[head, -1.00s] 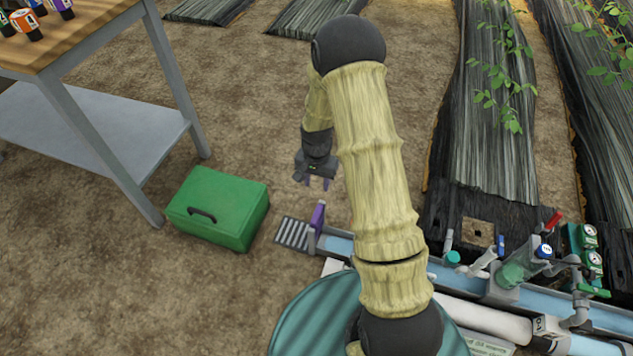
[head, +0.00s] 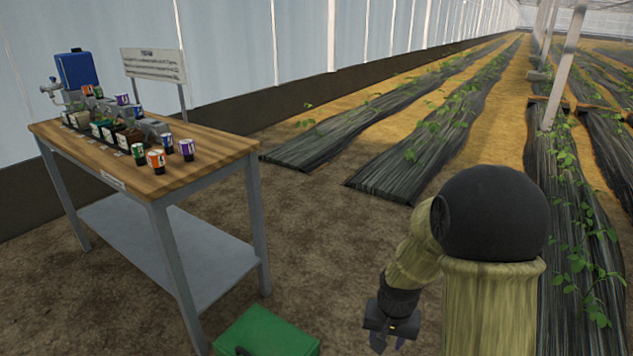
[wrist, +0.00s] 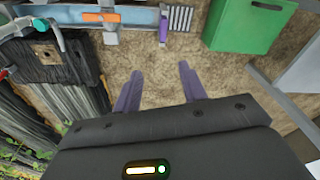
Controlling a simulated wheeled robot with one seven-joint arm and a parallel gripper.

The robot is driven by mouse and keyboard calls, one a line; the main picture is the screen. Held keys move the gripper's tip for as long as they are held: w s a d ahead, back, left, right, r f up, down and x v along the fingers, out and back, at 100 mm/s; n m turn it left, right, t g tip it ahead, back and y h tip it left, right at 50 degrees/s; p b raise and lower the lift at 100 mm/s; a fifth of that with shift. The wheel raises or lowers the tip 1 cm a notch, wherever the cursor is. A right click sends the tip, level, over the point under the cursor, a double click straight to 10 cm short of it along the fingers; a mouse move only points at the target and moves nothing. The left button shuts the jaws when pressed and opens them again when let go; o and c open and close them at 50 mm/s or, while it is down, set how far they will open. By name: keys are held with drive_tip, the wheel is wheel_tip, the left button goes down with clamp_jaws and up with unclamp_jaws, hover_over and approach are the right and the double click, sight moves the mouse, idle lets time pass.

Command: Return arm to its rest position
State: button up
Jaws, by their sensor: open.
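My gripper (head: 390,343) hangs at the end of my folded arm, low in the head view, right of the green box (head: 266,336). In the wrist view my gripper (wrist: 158,85) has its two purple fingers spread apart with only bare soil between them. It is open, empty and touching nothing. The green box also shows in the wrist view (wrist: 240,25), beyond the fingers to the right.
A wooden-topped table (head: 210,158) with several small labelled jars stands at the left. In the wrist view the skid's blue channel (wrist: 75,17), a slatted grate (wrist: 180,18) and a purple upright piece (wrist: 163,28) lie beyond the fingers. Black-covered plant rows (head: 420,150) run back.

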drive_tip(key=s+r+n+t+p, duration=0.1)
drive_tip(key=s+r+n+p, duration=0.2)
drive_tip(key=s+r, duration=0.8)
drive_tip(key=w+p+v, duration=0.2)
drive_tip(key=p+v, duration=1)
drive_tip(key=w+r+p+v, duration=0.1)
drive_tip(key=w+p+v, duration=0.2)
drive_tip(key=p+v, duration=1)
drive_tip(key=w+p+v, duration=0.2)
drive_tip(key=p+v, duration=1)
drive_tip(key=p, duration=0.1)
drive_tip(key=shift+w+r, duration=0.5)
drive_tip(key=shift+w, duration=0.2)
drive_tip(key=shift+a, duration=0.1)
drive_tip(key=shift+c, duration=0.6)
